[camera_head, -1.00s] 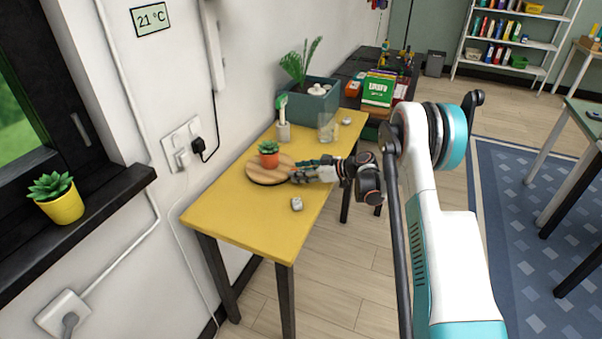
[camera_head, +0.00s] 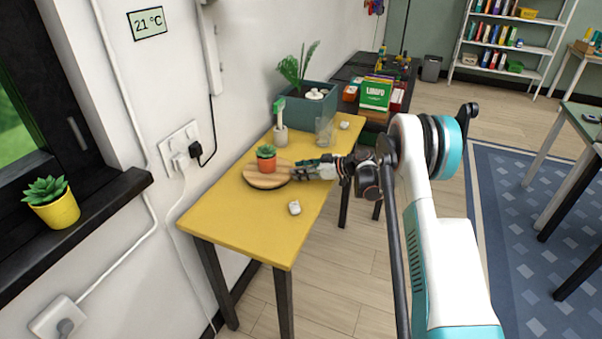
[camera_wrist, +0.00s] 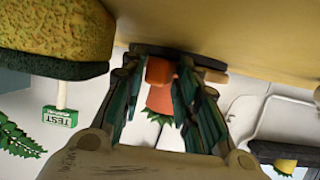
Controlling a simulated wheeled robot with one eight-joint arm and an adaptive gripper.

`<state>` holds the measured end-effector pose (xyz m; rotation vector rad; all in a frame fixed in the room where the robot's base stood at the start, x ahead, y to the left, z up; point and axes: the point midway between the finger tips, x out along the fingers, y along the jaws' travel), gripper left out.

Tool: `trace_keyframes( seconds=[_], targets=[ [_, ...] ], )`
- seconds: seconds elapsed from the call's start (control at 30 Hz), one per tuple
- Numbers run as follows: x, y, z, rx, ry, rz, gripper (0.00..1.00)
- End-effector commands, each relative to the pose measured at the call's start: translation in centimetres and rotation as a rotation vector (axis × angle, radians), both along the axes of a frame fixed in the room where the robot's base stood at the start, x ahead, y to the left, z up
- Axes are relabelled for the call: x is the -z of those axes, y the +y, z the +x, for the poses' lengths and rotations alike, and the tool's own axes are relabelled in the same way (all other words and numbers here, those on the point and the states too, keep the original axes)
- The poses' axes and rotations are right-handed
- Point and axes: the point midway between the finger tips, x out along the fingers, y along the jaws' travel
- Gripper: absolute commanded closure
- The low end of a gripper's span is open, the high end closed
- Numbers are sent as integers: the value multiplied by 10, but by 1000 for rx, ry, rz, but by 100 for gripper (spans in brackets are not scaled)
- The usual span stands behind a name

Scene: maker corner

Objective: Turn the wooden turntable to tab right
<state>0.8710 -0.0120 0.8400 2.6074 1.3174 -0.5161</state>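The wooden turntable (camera_head: 257,181) is a round light-wood disc on the yellow table, with a small potted plant (camera_head: 266,164) in an orange pot standing on it. My gripper (camera_head: 297,171) is at the disc's right edge, low over the table. In the upside-down wrist view, the turntable's edge (camera_wrist: 216,76) lies beyond my fingers. An orange block (camera_wrist: 160,71), seemingly the tab, shows between the spread fingers, with the pot (camera_wrist: 160,99) behind it. The fingers stand on either side of the block. Contact with it cannot be made out.
The yellow table (camera_head: 235,215) has clear room in front. A small white object (camera_head: 294,208) lies near its right edge.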

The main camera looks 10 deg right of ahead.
Motion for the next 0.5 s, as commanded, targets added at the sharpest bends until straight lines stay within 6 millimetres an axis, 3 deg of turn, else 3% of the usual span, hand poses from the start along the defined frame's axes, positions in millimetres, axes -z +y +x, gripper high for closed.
trace_keyframes(
  seconds=[0.33, 0.5],
  targets=[
    [0, 0, -1, -4, 0, -1, 62],
    [-5, -10, -8, -1, 0, -1, 62]
  ],
)
